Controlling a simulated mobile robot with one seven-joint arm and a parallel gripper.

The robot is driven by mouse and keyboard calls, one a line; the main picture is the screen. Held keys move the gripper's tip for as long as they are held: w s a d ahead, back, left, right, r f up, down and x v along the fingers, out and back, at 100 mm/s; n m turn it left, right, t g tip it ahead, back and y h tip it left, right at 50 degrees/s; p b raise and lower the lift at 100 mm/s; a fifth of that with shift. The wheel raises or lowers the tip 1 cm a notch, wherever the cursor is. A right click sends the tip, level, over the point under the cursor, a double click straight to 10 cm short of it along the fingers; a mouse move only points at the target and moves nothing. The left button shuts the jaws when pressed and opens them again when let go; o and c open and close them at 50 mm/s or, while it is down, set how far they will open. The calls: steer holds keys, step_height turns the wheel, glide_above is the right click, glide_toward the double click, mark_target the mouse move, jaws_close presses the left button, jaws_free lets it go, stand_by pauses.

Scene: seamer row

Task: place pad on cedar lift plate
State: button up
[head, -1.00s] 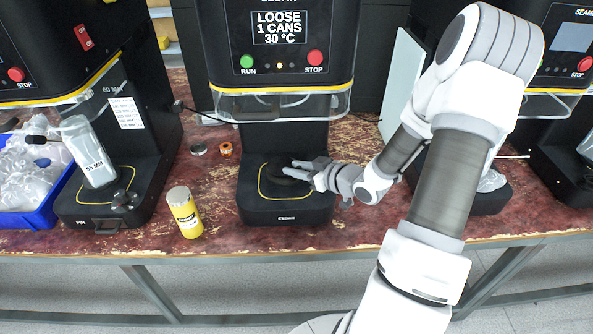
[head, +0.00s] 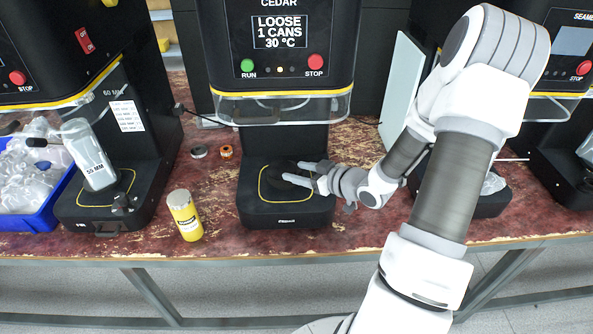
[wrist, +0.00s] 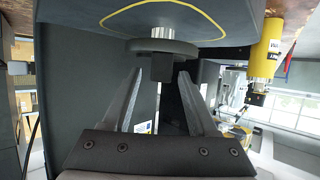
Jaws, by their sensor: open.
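The pad is a dark round disc (wrist: 160,47) in the wrist view, with a small dark block on its face. It sits level on a short metal stub (wrist: 163,32), which I take as the Cedar lift plate's post, above the yellow-outlined black Cedar base (head: 285,212). In the head view the disc (head: 276,171) is hard to tell from the black base. My gripper (wrist: 160,74) is open and empty, its two fingers apart, with the disc just beyond the tips. In the head view my gripper (head: 293,170) reaches in from the right.
A yellow can (head: 185,215) stands left of the Cedar base. A grey ring (head: 198,152) and an orange ring (head: 227,152) lie behind it. Cedar's clear guard (head: 282,107) hangs above.

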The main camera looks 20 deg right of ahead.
steer(key=p+v, duration=0.2)
steer(key=v, duration=0.9)
